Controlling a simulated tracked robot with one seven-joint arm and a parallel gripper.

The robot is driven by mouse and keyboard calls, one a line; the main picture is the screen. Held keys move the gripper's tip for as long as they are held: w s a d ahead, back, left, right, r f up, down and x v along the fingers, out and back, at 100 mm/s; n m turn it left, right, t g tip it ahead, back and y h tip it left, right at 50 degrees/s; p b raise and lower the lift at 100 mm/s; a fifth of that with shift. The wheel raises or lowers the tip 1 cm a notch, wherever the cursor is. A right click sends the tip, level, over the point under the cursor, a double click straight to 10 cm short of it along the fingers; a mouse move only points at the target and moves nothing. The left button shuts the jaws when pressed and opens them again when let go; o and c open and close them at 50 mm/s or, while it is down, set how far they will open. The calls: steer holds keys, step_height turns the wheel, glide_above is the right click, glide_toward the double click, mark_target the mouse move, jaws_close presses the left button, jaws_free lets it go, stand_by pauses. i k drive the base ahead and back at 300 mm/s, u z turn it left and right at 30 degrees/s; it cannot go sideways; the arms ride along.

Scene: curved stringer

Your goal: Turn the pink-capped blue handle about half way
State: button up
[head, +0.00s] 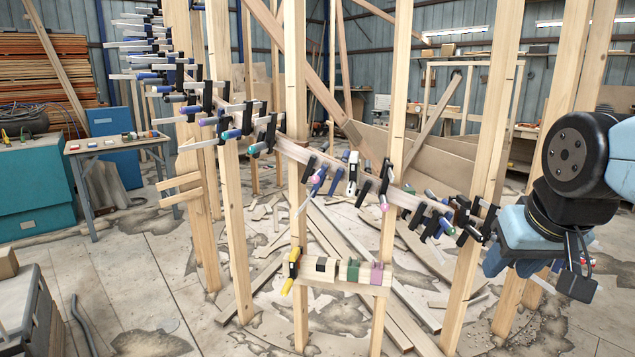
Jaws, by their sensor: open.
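My gripper (508,268) is at the right, pointing down and to the left. It is open, with no clamp seen between its fingers, and apart from the middle handle.
Upright wooden posts (395,110) stand around the stringer and partly block access. Loose planks (375,300) lie on the stained floor. A small table (115,145) stands at the left.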

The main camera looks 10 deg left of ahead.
mark_target(318, 176)
steer(key=z, duration=0.9)
steer(key=i, duration=0.15)
steer(key=u, duration=2.95)
steer(key=k, duration=0.75)
steer(key=z, duration=1)
steer(key=i, duration=1)
steer(key=z, duration=0.15)
